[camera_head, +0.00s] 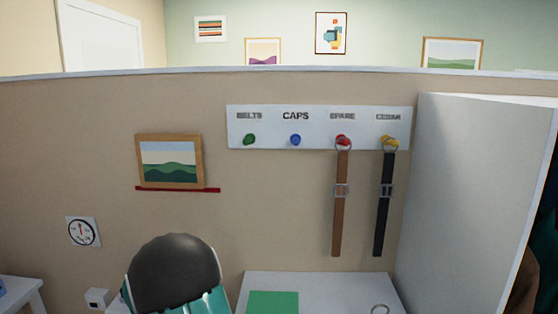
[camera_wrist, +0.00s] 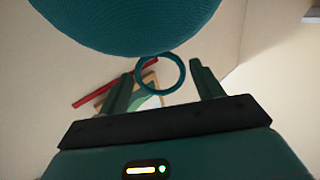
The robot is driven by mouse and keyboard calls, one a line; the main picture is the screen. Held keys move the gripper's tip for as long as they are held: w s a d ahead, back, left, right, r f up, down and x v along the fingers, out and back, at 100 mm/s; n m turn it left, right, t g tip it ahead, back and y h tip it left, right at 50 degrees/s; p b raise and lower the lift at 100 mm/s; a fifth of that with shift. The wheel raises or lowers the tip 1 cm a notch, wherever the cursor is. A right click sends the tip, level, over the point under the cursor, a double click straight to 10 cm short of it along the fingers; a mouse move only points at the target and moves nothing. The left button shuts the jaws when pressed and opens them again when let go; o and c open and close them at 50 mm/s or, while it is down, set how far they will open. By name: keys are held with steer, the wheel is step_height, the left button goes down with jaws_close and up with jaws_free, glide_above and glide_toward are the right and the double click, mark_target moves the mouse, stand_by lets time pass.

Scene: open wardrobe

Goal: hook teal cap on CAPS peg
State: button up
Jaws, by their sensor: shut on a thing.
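The teal cap (camera_wrist: 125,22) fills the top of the wrist view, with a teal ring (camera_wrist: 160,90) hanging at its edge. My gripper (camera_wrist: 161,72) is shut on the cap, with the ring between its two fingers. The cap and gripper cannot be made out in the head view. The CAPS peg (camera_head: 295,140) is blue and bare, under the CAPS label on the white peg board (camera_head: 320,112).
A bare green peg (camera_head: 249,140) is left of the CAPS peg. A brown belt (camera_head: 341,205) hangs on the red peg, a black belt (camera_head: 388,215) on the yellow one. A framed picture (camera_head: 169,162) stands on a red ledge (camera_head: 178,190). A white door panel (camera_head: 465,200) bounds the right.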

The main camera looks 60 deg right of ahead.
steer(key=s+d+r+m+g+h, duration=0.15)
steer(key=s+d+r, duration=0.35)
steer(key=d+r, duration=0.5)
steer(key=m+g+h, duration=0.6)
steer(key=g+h, duration=0.1)
glide_toward(296, 145)
steer(key=shift+x, duration=5.95)
steer(key=shift+w+d+f, duration=0.3)
steer(key=shift+d+f, duration=0.1)
steer(key=shift+f, duration=0.1)
steer(key=o, duration=1.3)
steer(key=shift+o, duration=0.2)
